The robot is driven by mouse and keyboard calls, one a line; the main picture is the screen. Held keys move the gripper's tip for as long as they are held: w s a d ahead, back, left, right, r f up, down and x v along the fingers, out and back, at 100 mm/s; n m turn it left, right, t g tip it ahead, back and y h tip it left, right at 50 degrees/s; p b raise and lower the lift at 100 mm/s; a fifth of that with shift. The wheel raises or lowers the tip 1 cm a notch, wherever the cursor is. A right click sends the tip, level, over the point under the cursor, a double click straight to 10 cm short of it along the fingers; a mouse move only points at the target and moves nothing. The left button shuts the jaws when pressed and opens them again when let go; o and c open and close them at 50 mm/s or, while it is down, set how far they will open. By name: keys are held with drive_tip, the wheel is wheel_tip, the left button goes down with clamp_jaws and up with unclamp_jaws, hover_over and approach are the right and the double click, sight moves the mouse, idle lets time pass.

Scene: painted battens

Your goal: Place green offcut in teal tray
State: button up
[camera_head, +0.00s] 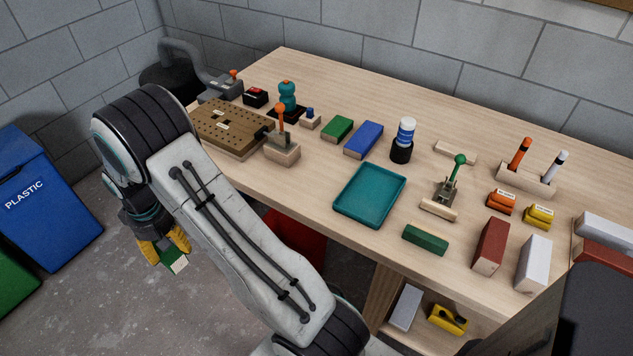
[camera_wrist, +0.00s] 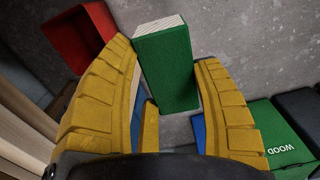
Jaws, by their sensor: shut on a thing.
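My gripper (camera_head: 165,245) hangs off the table's left front side, low over the floor. Its yellow fingers are shut on a green offcut (camera_wrist: 168,70), a block with a pale bare end, which shows between them in the wrist view and pokes out below them in the head view (camera_head: 177,263). The teal tray (camera_head: 345,208) lies empty on the table near its front edge, well to the right of my gripper. Two other green blocks lie on the table: one (camera_head: 337,126) behind the tray and one (camera_head: 425,240) to its right.
A pegboard block (camera_head: 232,125), a joystick-like orange-knobbed piece (camera_head: 282,150), a blue block (camera_head: 363,138) and a bottle in a black holder (camera_head: 402,150) stand around the tray. A blue PLASTIC bin (camera_head: 45,205) and a green WOOD bin (camera_wrist: 280,145) stand on the floor.

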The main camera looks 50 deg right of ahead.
wheel_tip(320, 180, up, 6)
drive_tip(key=p, duration=0.4)
drive_tip(key=shift+f, duration=0.1)
drive_tip(key=s+d+r+m, duration=0.5)
drive_tip(key=s+d, duration=1)
drive_tip(key=s, duration=0.3)
drive_tip(key=s+d+r+m, duration=0.6)
drive_tip(key=s+d, duration=1)
drive_tip(key=s, duration=0.3)
drive_tip(key=s+d+r+m, duration=0.6)
drive_tip(key=s+d, duration=0.9)
drive_tip(key=s, duration=0.4)
drive_tip(key=shift+s+d+r, duration=0.15)
drive_tip(key=shift+d+r, duration=0.05)
drive_tip(key=shift+r, duration=0.7)
